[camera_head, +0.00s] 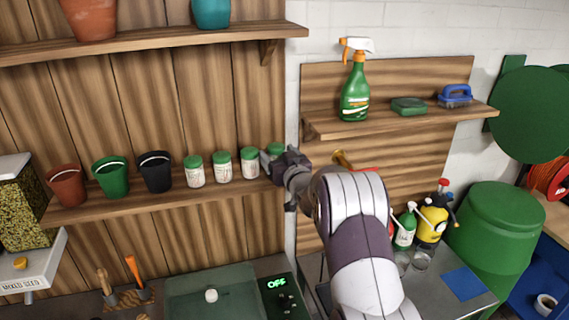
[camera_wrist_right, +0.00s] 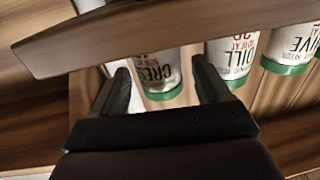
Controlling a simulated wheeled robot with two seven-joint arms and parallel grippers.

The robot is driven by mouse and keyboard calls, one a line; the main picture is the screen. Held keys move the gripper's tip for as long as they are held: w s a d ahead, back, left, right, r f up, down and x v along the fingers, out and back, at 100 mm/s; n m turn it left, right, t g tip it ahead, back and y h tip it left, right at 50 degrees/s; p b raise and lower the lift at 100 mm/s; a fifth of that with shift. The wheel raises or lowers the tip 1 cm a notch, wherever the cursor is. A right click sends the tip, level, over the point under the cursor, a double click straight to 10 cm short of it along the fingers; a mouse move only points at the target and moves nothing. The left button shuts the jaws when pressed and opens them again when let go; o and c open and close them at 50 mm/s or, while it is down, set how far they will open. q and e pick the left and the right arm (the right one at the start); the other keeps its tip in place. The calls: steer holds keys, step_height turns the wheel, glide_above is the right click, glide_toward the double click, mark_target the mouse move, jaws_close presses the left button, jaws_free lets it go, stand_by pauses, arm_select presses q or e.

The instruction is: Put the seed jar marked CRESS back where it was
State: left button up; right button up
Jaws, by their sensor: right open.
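The CRESS jar (camera_wrist_right: 160,72), white with a green lid, stands at the right end of the middle shelf's jar row. In the head view its green lid and part of its body (camera_head: 271,150) show beside my right gripper (camera_head: 284,168), which hides the rest. The wrist view is upside down. There my right gripper (camera_wrist_right: 163,88) is open, with one finger on each side of the CRESS jar. I cannot tell whether the fingers touch it. The DILL jar (camera_wrist_right: 234,55) is just beside one finger. My left gripper is not in view.
The shelf (camera_head: 130,204) also holds more jars (camera_head: 223,167) and several pots, including a black one (camera_head: 155,172). Its front board (camera_wrist_right: 150,35) crosses the wrist view. A spray bottle (camera_head: 355,92) stands on the right shelf.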

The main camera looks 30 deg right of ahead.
steer(key=s+a+b, duration=0.2)
steer(key=s+b, duration=0.2)
steer(key=s, duration=0.7)
steer(key=s+a+f+g, duration=0.4)
steer(key=a+f+g, duration=0.35)
steer(key=f, duration=0.35)
steer(key=s+a+f+n+g+y+b, duration=0.1)
steer(key=s+a+f+g, duration=0.3)
steer(key=s, duration=0.6)
steer(key=s+a+f+g+y+b, duration=0.1)
steer(key=s+a+f+g+b, duration=0.2)
steer(key=s+a+f+g, duration=0.2)
steer(key=s+a+f, duration=0.3)
steer(key=s+f, duration=0.1)
steer(key=s, duration=0.1)
steer(key=shift+n+y, duration=0.3)
steer(key=shift+n, duration=0.1)
steer(key=shift+s, duration=0.1)
